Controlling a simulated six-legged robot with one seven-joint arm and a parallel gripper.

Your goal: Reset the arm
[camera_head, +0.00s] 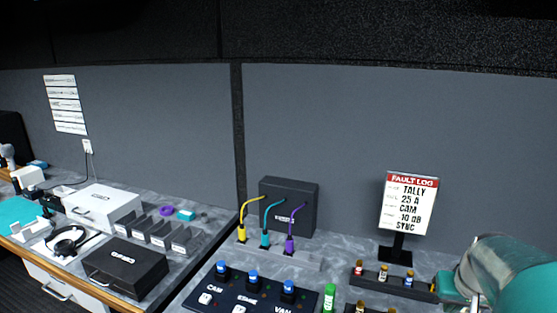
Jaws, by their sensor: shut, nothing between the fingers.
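My arm, grey and teal, enters at the lower right. My gripper (449,285) shows in part at its left end, shut and empty, close to the right end of a dark rack (372,281) of small coloured-top pieces. The arm hides the counter behind it, and the bottom edge cuts off its lower part.
A fault log sign (410,203) stands on a black post behind the rack. A control panel (247,300) with blue-topped knobs is at bottom centre. A dark box (289,205) has yellow, teal and purple cables. Black case (125,268), white case (102,204) and headphones (69,242) lie left.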

